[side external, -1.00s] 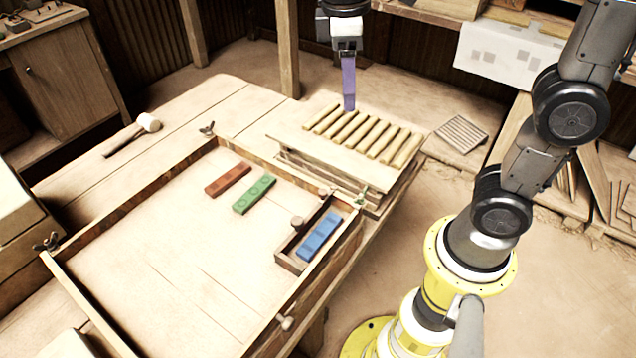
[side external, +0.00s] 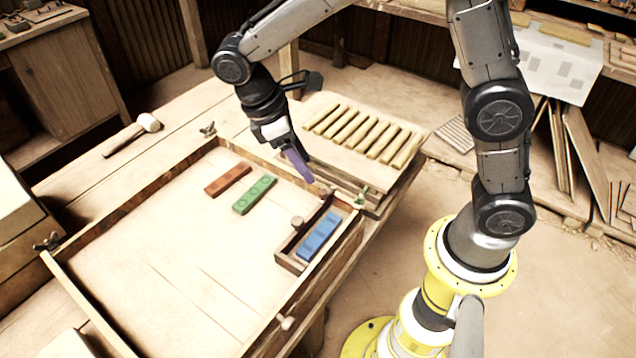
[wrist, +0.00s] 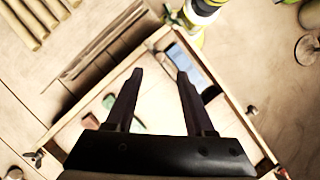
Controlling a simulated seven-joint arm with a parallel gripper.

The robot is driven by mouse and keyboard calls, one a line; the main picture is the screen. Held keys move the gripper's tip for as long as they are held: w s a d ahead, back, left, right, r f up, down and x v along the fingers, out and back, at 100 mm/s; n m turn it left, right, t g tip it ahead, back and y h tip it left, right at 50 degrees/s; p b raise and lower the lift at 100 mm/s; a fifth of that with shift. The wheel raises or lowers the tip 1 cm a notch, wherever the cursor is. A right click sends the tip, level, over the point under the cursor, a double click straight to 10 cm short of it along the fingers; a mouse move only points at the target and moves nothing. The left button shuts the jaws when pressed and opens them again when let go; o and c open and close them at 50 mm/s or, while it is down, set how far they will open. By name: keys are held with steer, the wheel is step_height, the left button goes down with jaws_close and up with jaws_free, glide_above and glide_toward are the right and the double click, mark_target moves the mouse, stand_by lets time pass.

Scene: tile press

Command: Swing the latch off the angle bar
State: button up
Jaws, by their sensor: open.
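A blue bar (side external: 319,236) lies in a small wooden tray (side external: 290,263) at the right corner of the large frame; it also shows in the wrist view (wrist: 187,66). A round wooden knob (side external: 297,222) stands at the tray's left side. I cannot tell for sure which part is the latch or which bar is the angle bar. A green bar (side external: 254,195) and a red bar (side external: 228,181) lie inside the frame near its back side. My gripper (side external: 306,178) is above the frame's back side, just behind the tray. In the wrist view my gripper (wrist: 160,74) is open and its jaws look empty.
The large wooden frame (side external: 95,217) has low walls and wing nuts (side external: 46,243) at its corners. Behind it, a board carries several yellow strips (side external: 340,125). A mallet (side external: 148,123) lies at the back left. The frame's middle is clear.

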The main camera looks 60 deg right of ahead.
mark_target(322, 191)
steer(key=x, duration=0.7)
steer(key=shift+f, duration=0.15)
jaws_close()
